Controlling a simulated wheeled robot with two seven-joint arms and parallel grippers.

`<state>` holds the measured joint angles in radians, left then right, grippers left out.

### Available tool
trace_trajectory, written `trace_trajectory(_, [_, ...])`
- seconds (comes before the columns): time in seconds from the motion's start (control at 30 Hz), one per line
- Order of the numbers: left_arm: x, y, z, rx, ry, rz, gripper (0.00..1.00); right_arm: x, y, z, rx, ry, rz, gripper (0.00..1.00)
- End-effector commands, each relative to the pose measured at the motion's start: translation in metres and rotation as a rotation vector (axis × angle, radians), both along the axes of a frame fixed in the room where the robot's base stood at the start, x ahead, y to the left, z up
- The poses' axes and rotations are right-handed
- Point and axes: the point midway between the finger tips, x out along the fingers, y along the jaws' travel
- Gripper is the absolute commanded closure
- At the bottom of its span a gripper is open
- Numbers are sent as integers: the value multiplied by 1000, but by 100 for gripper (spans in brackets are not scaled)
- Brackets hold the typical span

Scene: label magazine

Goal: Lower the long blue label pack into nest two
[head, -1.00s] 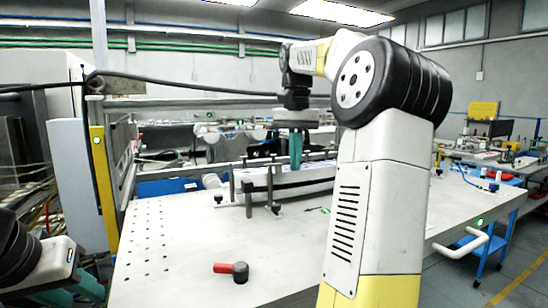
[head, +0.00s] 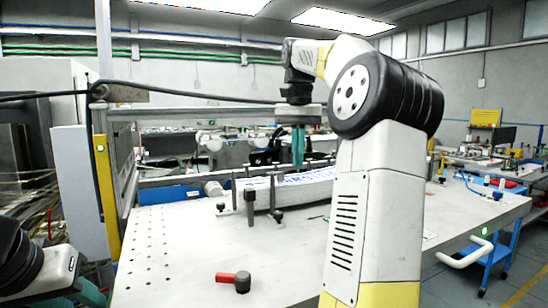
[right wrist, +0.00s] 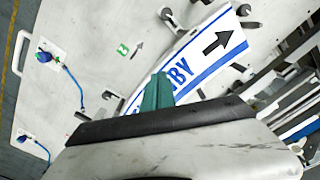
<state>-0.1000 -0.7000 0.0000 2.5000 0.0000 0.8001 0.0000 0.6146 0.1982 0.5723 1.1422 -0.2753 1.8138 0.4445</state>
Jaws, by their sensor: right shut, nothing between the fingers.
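A long white strip with blue lettering and blue edges (head: 305,176), the label pack, lies flat among dark posts on the pale bench. It also shows in the right wrist view (right wrist: 196,62), with a black arrow near one end. My right gripper (head: 298,163) is shut and empty, pointing down over the strip. Its teal fingertips show in the right wrist view (right wrist: 158,80) and hide part of the lettering. I cannot tell whether they touch it. My left gripper (head: 92,292) is cut off at the lower left, its jaws unclear. The nest numbers are not readable.
Dark posts and clamps (head: 250,205) stand around the strip. A red-handled black knob (head: 240,281) lies on the bench (head: 185,245), whose front is mostly clear. A rail runs behind. My right arm covers the bench's right middle.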

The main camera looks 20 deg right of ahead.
Motion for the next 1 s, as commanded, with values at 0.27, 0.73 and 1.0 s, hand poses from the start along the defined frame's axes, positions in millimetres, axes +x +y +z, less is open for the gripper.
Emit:
trace_trajectory(0.27, [0, 0, 0, 0, 0, 0, 64, 1, 1, 27, 1, -3, 2, 100])
trace_trajectory(0.73, [0, 0, 0, 0, 0, 0, 64, -59, 36, 38, -3, -1, 0, 100])
trace_trajectory(1.0, [0, 0, 0, 0, 0, 0, 64, -110, 67, 43, -2, -2, -1, 100])
